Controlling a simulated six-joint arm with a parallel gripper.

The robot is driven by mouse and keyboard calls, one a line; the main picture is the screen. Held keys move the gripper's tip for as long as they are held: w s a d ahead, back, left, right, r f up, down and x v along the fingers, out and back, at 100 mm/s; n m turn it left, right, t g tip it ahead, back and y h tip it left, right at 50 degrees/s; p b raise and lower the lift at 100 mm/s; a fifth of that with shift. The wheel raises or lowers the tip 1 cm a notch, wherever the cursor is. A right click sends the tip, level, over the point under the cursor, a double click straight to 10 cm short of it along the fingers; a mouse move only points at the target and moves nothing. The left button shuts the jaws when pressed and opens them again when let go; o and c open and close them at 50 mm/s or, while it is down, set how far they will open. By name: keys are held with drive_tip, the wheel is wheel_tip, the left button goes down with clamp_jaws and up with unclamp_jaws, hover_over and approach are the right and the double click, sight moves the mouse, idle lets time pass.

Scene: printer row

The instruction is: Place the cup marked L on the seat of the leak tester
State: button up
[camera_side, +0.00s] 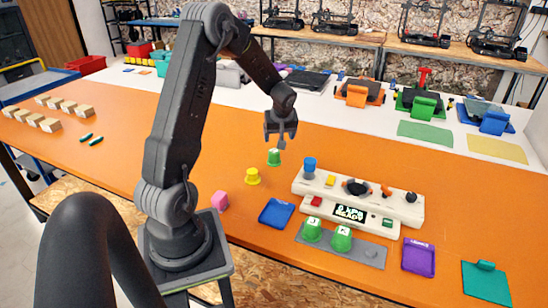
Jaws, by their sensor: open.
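A green cup (274,157) stands upside down on the orange table; its mark is too small to read. My gripper (281,143) points down just above it, open and apparently empty. The leak tester (410,209) is a white machine with a display reading READY. A dark round part (355,187), possibly its seat, is on its top, with nothing green on it. Two green cups, marked J (312,230) and K (341,239), stand on a grey plate (371,254) in front of the tester; the plate's right end is bare.
A blue cylinder (310,168) stands at the tester's left end.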

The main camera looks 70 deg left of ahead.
sight(274, 151)
drive_tip(key=x, duration=0.5)
drive_tip(key=shift+a+f, duration=0.1)
drive_tip(key=shift+f, duration=0.3)
drive_tip(key=shift+s+x, duration=0.15)
drive_tip(key=shift+x, duration=1.15)
drive_tip(key=shift+s+x, duration=0.2)
drive_tip(key=shift+x, duration=1.1)
drive_tip(key=shift+a, duration=0.1)
drive_tip(key=shift+r, duration=0.1)
drive_tip(key=shift+c, duration=0.4)
drive_tip(key=c, duration=1)
